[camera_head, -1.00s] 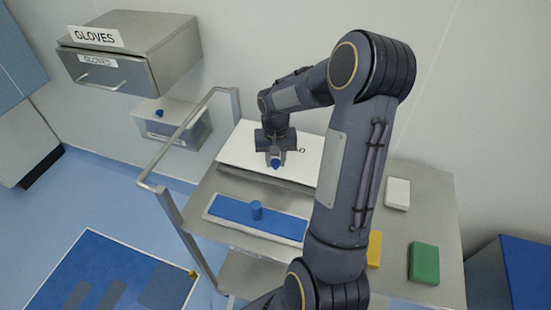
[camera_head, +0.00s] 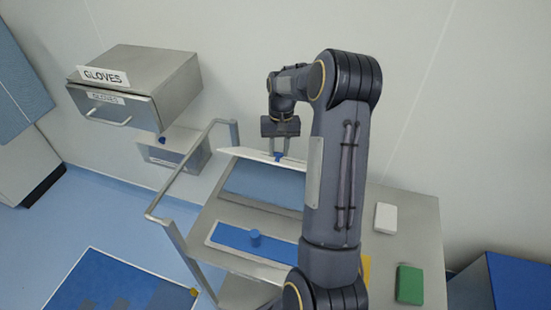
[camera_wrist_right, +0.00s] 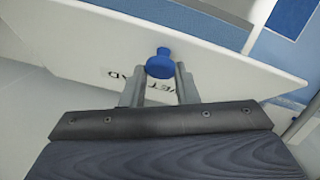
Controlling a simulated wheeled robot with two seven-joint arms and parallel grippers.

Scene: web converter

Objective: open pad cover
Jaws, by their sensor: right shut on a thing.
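The pad cover (camera_head: 247,154) is a white panel, seen nearly edge-on in the head view, raised at a tilt above the cart. My right gripper (camera_head: 279,153) is shut on its blue knob (camera_head: 277,158). The right wrist view shows the knob (camera_wrist_right: 160,64) between the two fingers, with the white cover (camera_wrist_right: 85,45) and its partly hidden lettering behind. Under the raised cover, a blue surface (camera_head: 262,185) shows in the opening on the cart. My arm hides the cover's right end. My left gripper is not in view.
A white block (camera_head: 386,217) and a green block (camera_head: 410,284) are at right. The cart's handrail (camera_head: 180,170) and a GLOVES drawer box (camera_head: 150,75) stand at left.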

